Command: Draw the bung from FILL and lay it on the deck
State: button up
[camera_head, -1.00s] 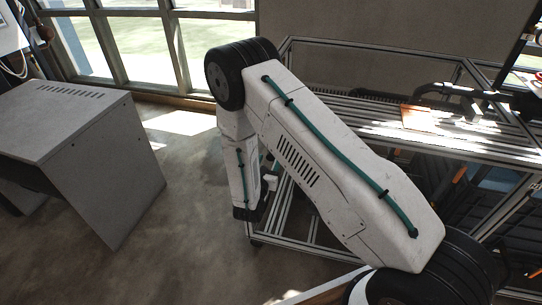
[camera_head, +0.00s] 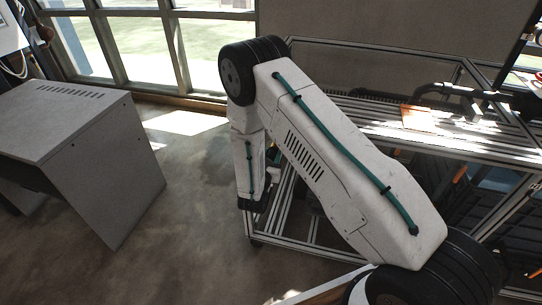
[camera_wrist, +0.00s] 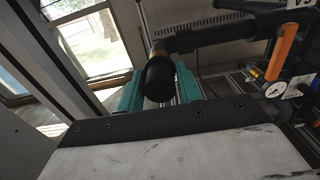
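In the wrist view two teal fingers of my gripper (camera_wrist: 160,90) show apart, one on each side of a dark downturned pipe end (camera_wrist: 160,80). The pipe end covers part of the fingers, and I cannot tell whether it touches them. No bung can be made out and no FILL label is readable. In the head view my arm hangs down at the near left corner of the frame bench, and my gripper is not clearly visible. The slatted top (camera_head: 370,112) of the bench may be the deck.
An orange handle (camera_wrist: 284,50) and a round gauge (camera_wrist: 275,90) stand right of the pipe. A tan plate (camera_head: 417,118) lies on the bench top. A grey cabinet (camera_head: 90,160) stands left, with open floor (camera_head: 195,190) between it and the bench.

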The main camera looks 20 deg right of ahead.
jog(key=shift+s+a, duration=0.1)
jog(key=shift+a, duration=0.05)
grip_shut()
jog(key=v, duration=0.6)
jog(key=shift+s+a, duration=0.2)
jog(key=shift+s, duration=0.05)
